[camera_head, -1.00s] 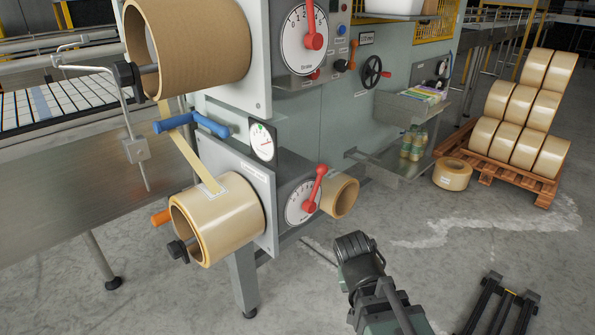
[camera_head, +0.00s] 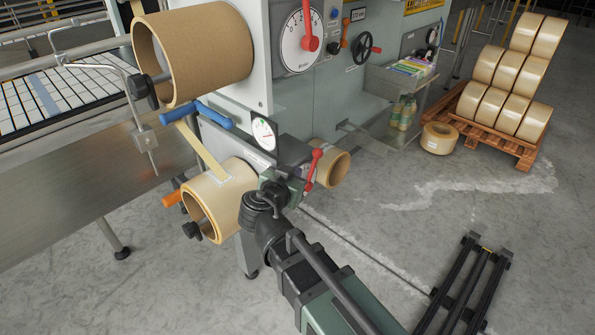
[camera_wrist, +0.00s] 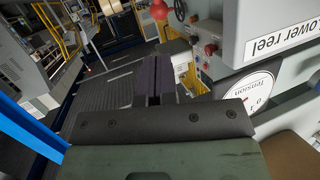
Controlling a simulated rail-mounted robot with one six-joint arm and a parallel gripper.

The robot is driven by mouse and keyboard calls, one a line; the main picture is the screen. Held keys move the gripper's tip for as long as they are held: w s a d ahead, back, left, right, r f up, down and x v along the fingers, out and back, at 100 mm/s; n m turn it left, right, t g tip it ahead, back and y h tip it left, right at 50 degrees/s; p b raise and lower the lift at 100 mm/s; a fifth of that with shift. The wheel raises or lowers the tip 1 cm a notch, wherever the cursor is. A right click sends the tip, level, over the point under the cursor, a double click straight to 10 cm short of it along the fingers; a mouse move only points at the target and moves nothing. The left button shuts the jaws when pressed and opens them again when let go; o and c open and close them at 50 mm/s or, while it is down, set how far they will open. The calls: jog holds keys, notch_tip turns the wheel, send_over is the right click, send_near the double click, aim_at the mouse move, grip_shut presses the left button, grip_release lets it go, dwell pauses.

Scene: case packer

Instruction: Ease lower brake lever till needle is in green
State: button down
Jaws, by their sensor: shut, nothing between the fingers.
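The lower brake lever (camera_head: 314,167) is red with a round knob and leans up to the right in the head view. Its dial is mostly hidden behind my arm's end. The small round tension gauge (camera_head: 263,135) has a green mark near its upper left; its needle is too small to read surely. It also shows in the wrist view, cut off and upside down, as a white "Tension" dial (camera_wrist: 238,94). My gripper (camera_wrist: 153,78) is shut and empty. In the head view, my wrist is just left of the lever, in front of the lower panel; contact cannot be told.
The lower tape reel (camera_head: 222,198) is close at left of my wrist, with an orange handle (camera_head: 172,199). A blue bar (camera_head: 212,116) and the upper reel (camera_head: 198,55) are above. The upper red lever (camera_head: 308,28) stands upright.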

aim_at(316, 156)
jog(key=b+x, duration=0.2)
jog(key=x, duration=0.8)
jog(key=shift+w+f, duration=0.2)
jog(key=shift+w, duration=0.1)
jog(key=shift+w+d, duration=0.25)
jog(key=shift+w, duration=0.2)
jog(key=shift+w+b, duration=0.1)
jog(key=shift+b, duration=0.2)
jog(key=shift+w+d+f, duration=0.25)
jog(key=shift+w+d, duration=0.1)
jog(key=shift+w, duration=0.25)
jog(key=shift+s+r, duration=0.1)
jog(key=shift+r, duration=0.05)
